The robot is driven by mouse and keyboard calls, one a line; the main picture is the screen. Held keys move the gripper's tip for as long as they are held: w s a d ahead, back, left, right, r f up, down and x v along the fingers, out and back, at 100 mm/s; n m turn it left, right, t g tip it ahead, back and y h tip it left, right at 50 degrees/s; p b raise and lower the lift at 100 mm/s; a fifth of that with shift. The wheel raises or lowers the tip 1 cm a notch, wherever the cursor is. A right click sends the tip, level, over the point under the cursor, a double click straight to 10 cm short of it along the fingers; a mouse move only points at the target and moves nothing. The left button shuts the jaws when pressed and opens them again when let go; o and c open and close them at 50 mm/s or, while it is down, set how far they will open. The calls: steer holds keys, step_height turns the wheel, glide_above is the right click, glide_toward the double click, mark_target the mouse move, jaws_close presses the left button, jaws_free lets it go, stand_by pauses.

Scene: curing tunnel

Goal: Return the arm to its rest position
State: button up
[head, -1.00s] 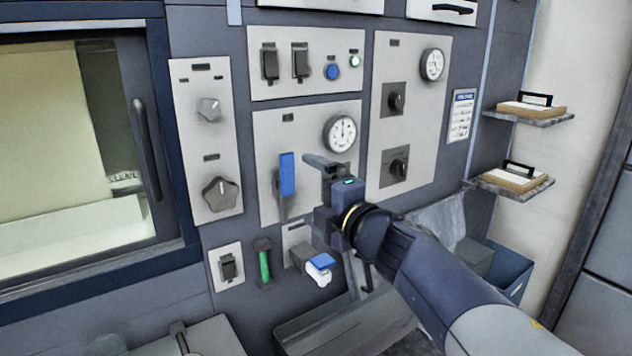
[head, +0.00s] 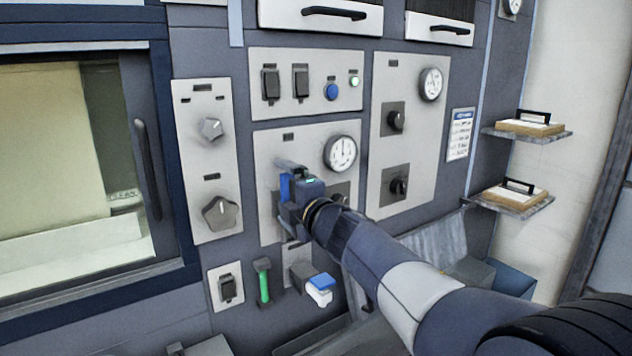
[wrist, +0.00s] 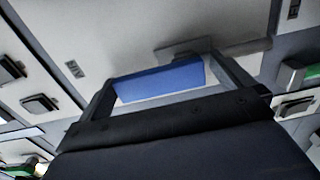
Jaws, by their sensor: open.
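My gripper (head: 287,182) is in front of the lower middle panel, at a lever with a blue handle (head: 285,189). In the head view the gripper hides much of the lever. In the wrist view the open fingers (wrist: 165,72) stand one on each side of the blue handle (wrist: 160,82), with light gaps at both sides. I cannot tell whether either finger touches it. My arm reaches in from the lower right.
A gauge (head: 340,153) is close to the right of the gripper. A green handle (head: 264,283) and a blue-and-white part (head: 320,288) stick out below. A window door with a dark handle (head: 147,168) is at left.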

steer(key=shift+s+d, duration=0.1)
steer(key=v, duration=1.1)
steer(key=x, duration=1.1)
steer(key=shift+w+r, duration=0.15)
steer(key=shift+w, duration=0.05)
steer(key=m+p, duration=0.2)
steer(key=m, duration=0.1)
steer(key=shift+d+r, duration=0.1)
steer(key=shift+d, duration=0.2)
steer(key=shift+w+d+f+m+p, duration=0.3)
steer(key=shift+f+m+p, duration=0.2)
steer(key=shift+m+p, duration=1.8)
steer(key=shift+w+d+f+m+p, duration=0.25)
steer(key=shift+d+f+m+p, duration=0.25)
steer(key=shift+m+p, duration=1.75)
steer(key=shift+w+d+f+m+p, duration=0.25)
steer(key=shift+f+m+p, duration=0.3)
steer(key=shift+m+p, duration=1.75)
steer(key=shift+m+b, duration=0.65)
steer(key=shift+m, duration=0.1)
steer(key=shift+s+f, duration=0.1)
